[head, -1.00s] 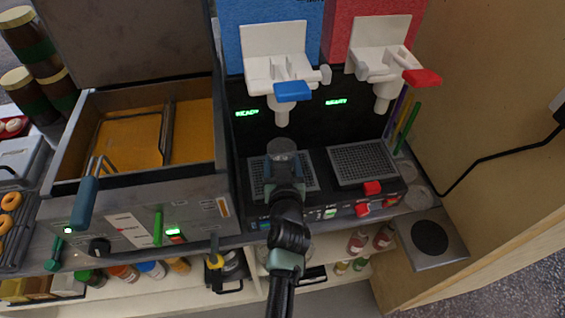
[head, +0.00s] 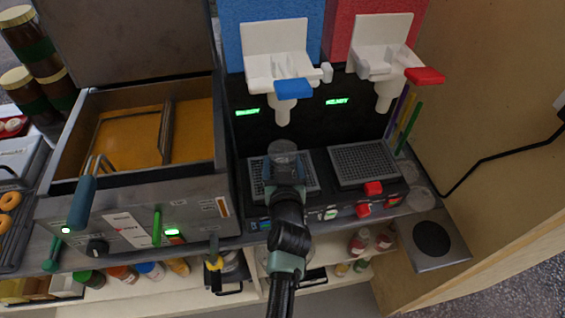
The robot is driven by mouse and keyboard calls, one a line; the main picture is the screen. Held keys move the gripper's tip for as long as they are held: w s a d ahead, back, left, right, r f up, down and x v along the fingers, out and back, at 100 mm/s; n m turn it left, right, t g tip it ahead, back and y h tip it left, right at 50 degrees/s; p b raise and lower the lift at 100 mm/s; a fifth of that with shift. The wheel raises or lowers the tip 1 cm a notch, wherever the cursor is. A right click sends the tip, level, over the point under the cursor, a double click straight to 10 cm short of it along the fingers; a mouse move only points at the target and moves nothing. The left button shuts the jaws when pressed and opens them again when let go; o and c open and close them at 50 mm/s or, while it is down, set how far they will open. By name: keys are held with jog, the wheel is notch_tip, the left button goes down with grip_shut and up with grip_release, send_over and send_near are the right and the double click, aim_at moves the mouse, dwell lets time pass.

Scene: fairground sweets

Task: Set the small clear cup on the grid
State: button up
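My gripper (head: 284,163) is over the left grid (head: 257,172) of the slush machine, under the blue tank's white tap. The arm comes up from the bottom of the picture and hides the fingers and the middle of that grid. The right grid (head: 362,164), under the red tank's tap, is bare.
The blue-lever tap (head: 291,92) hangs just above my gripper, and the red-lever tap (head: 385,80) is to the right. A fryer (head: 130,135) with yellow oil stands at the left. A wooden wall (head: 490,110) closes the right side.

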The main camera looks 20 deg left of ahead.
jog(key=shift+o, duration=1.4)
jog(key=shift+s, duration=0.1)
jog(key=b+v, duration=0.1)
jog(key=v, duration=1.1)
jog(key=shift+s+d+b, duration=0.15)
jog(key=shift+s+b, duration=0.2)
jog(key=shift+b, duration=0.05)
jog(key=shift+r, duration=0.2)
jog(key=w+d+r+m+t+h, duration=0.1)
jog(key=w+d+r+m+h, duration=0.3)
jog(key=r, duration=0.6)
jog(key=w+d+r+t, duration=0.1)
jog(key=d+r+t, duration=0.1)
jog(key=d+r, duration=0.5)
jog(key=w+d+r+m+t+h, duration=0.1)
jog(key=w+d+r+h, duration=0.2)
jog(key=r, duration=0.9)
jog(key=s+r+t, duration=0.5)
jog(key=s+r, duration=0.1)
jog(key=r, duration=0.6)
jog(key=s+r+t, duration=0.5)
jog(key=s+r, duration=0.2)
jog(key=r, duration=0.5)
jog(key=shift+s+a+r, duration=0.3)
jog(key=shift+r, duration=0.05)
